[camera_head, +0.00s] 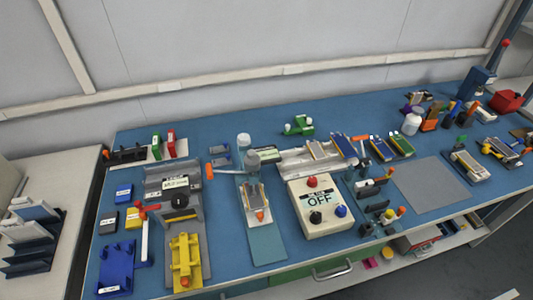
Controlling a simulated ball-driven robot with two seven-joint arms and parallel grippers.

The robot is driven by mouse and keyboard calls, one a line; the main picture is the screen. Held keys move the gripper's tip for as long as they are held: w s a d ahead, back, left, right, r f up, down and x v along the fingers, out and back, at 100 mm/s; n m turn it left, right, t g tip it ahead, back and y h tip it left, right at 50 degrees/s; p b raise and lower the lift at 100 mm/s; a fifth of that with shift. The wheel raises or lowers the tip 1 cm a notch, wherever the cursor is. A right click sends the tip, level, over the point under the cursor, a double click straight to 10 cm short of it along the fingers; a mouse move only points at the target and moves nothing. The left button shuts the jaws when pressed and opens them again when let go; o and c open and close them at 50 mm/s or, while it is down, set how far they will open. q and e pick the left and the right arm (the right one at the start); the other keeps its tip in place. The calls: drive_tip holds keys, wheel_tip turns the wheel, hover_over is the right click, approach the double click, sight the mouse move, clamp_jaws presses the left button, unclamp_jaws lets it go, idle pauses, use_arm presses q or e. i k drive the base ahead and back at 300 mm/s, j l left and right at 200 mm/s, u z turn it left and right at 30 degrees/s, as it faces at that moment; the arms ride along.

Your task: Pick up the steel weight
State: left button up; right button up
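A small grey, rounded metal piece (253,161) stands upright at the far end of the pale blue mat (266,245), near the middle of the bench. It looks like the steel weight, but it is too small to be certain. A clear-white jar (244,141) stands just behind it. A small cell-like piece with an orange tip (254,195) lies on the mat in front of it. Neither of my grippers shows in this view.
The control box (322,222) marked OFF stands right of the mat. A yellow fixture (184,254) and a grey press-like unit (176,182) stand to the left. Grey trays (296,163) lie close on the right. A bare grey mat (430,185) lies further right.

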sight(252, 160)
drive_tip(key=l+u, duration=0.15)
drive_tip(key=l, duration=0.5)
drive_tip(key=l+u, duration=0.2)
drive_tip(key=l, duration=0.4)
drive_tip(key=k+l+u, duration=0.15)
drive_tip(key=l, duration=0.5)
